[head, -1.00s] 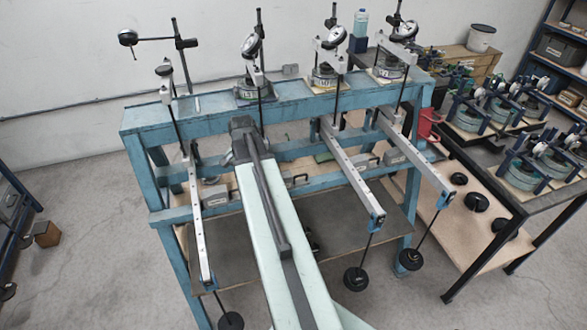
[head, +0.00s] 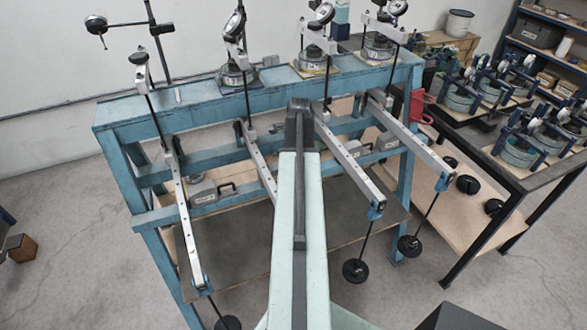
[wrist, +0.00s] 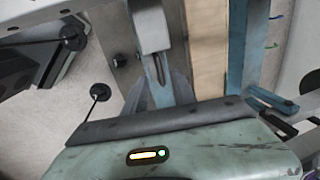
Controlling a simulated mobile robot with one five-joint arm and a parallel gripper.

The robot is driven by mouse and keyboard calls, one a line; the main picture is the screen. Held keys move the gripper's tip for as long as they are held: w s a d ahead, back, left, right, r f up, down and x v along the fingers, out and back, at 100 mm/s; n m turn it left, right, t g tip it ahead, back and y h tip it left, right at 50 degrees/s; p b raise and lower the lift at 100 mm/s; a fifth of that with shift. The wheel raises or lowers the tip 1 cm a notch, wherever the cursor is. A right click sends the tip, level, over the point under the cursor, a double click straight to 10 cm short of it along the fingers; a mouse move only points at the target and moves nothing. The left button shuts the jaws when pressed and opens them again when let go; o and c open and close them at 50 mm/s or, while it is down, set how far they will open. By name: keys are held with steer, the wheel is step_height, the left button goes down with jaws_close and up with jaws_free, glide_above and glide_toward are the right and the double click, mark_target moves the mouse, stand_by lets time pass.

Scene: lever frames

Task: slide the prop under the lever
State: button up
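Several pale metal levers with hanging black weights jut from a blue frame: a left one (head: 184,225), a second (head: 261,163), a third (head: 347,165) and a right one (head: 418,140). A grey block with a black handle (head: 203,192), possibly the prop, sits on the frame near the left lever. My arm reaches toward the frame between the second and third levers; its end hides my gripper in the head view. In the wrist view, my gripper (wrist: 162,92) shows as two grey finger shapes beyond my pale green housing. A pale metal bar (wrist: 150,28) lies ahead of them.
Dial gauges and round cells stand on the frame's blue top beam (head: 270,98). Hanging weights (head: 356,271) are at the right front. A dark side table (head: 500,160) with more devices stands at right. Open floor (head: 70,220) lies to the left.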

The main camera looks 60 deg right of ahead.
steer(key=f, duration=0.1)
steer(key=f+b, duration=0.2)
steer(key=shift+w+d+f, duration=0.2)
steer(key=shift+w, duration=0.05)
steer(key=shift+r, duration=0.1)
jaws_close()
stand_by(1.0)
